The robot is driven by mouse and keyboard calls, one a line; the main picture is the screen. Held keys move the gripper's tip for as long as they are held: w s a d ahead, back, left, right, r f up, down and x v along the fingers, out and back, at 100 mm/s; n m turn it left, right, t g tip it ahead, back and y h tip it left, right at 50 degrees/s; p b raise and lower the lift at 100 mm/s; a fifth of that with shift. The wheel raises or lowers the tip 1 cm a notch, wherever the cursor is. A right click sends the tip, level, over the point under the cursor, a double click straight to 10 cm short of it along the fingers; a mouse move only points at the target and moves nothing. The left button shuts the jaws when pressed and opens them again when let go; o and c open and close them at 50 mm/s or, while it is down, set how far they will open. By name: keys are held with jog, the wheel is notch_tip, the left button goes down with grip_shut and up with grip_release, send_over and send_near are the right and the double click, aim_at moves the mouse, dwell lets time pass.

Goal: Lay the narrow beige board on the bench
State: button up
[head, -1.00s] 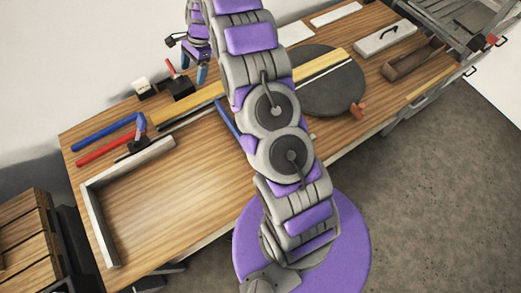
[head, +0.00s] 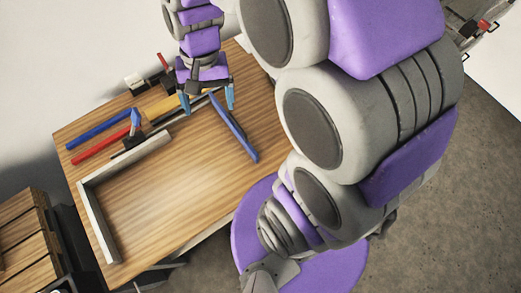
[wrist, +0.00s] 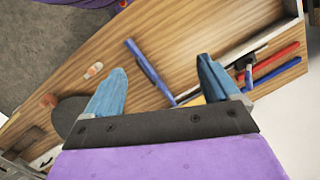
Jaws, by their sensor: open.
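A long, narrow yellow-beige board (head: 163,108) lies on the wooden bench (head: 190,185), with a dark strip along its near side. It is the nearest match to the task's board, though I cannot be sure. My gripper and arm hide much of it in the head view. A short part of the board (wrist: 193,101) shows between the fingers in the wrist view. My gripper (head: 208,100) points down over the bench near this board, with its two blue fingers apart. The fingers (wrist: 158,92) also show spread in the wrist view, with nothing clearly held between them.
A blue bar (head: 235,128) lies right of my gripper. A blue-handled tool (head: 98,129) and a red-handled tool (head: 100,148) lie at the left. A pale L-shaped frame (head: 95,218) borders clear bench room. A dark disc (wrist: 68,112) lies farther along the bench.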

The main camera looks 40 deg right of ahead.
jog(key=s+d+n+h, duration=0.1)
jog(key=s+n, duration=0.3)
jog(key=s, duration=1.3)
jog(key=shift+d+f+n+h, duration=0.3)
jog(key=shift+d+f, duration=0.1)
jog(key=shift+d, duration=0.2)
notch_tip(320, 180, down, 2)
jog(key=shift+f+b, duration=0.1)
jog(key=shift+b, duration=0.9)
jog(key=shift+c, duration=0.2)
